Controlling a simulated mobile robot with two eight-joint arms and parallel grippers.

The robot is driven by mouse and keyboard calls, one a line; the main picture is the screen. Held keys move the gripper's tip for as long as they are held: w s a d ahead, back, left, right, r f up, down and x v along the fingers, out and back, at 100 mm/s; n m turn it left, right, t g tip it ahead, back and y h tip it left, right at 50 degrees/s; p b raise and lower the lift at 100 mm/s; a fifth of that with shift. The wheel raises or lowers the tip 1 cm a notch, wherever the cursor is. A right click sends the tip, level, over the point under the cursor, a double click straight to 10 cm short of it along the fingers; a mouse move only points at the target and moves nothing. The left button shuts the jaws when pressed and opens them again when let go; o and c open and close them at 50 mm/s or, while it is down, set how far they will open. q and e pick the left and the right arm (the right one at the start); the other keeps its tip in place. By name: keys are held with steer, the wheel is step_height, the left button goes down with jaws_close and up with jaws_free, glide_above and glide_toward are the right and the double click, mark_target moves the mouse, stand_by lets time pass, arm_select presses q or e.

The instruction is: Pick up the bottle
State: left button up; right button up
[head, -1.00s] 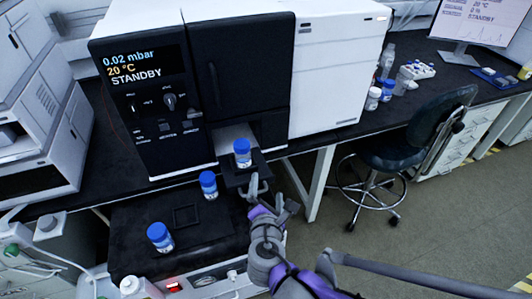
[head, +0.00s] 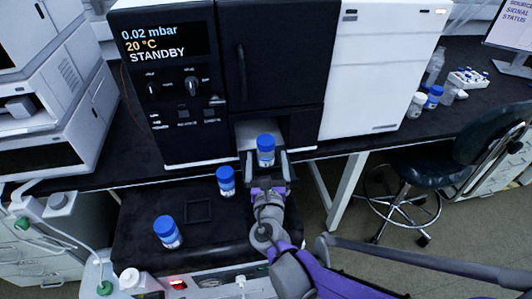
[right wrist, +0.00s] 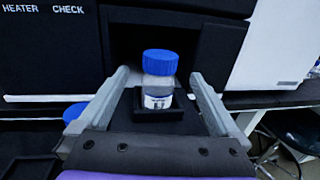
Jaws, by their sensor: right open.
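A clear bottle with a blue cap (head: 266,150) stands upright on a small black tray at the opening of the instrument. It also shows in the right wrist view (right wrist: 159,80), standing on the black tray (right wrist: 140,112). My right gripper (head: 266,162) is open, with one finger on each side of the bottle and a gap to it on both sides. In the right wrist view the open fingers (right wrist: 160,90) flank the bottle without touching it. My left gripper is not in view.
Two more blue-capped bottles stand on the black lower surface, one near the gripper (head: 226,181) and one further left (head: 167,232). A square black frame (head: 198,210) lies between them. The instrument (head: 276,50) rises behind the bottle. A chair (head: 440,165) stands at right.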

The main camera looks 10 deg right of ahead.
mark_target(266, 152)
steer(key=w, duration=0.4)
steer(key=shift+w+d+f+b, duration=0.25)
steer(key=shift+d+f+b, duration=0.05)
steer(key=shift+d+f, duration=0.05)
steer(key=c, duration=1.5)
